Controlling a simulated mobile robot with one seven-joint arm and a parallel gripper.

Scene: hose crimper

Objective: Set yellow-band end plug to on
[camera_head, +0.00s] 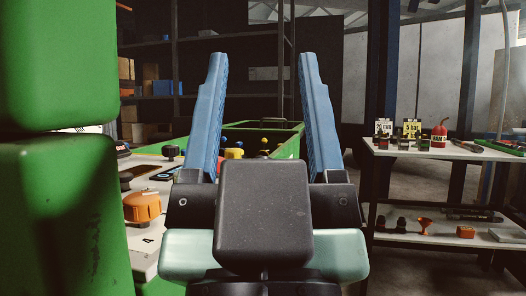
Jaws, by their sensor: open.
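My gripper (261,58) fills the middle of the view, with its two blue fingers raised and spread wide. It is open, and nothing is held between the fingers. A green machine (284,146) stands behind and left of it, partly hidden by the left finger and the gripper body. A small yellow part (233,153) shows on the machine between the fingers, beyond them. I cannot tell whether this is the yellow-band end plug or what its setting is.
Large green blocks (60,215) stand close on the left. Beside them a pale control panel (150,185) carries an orange knob (142,207) and dark knobs. Floor (410,180) shows behind the rack.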

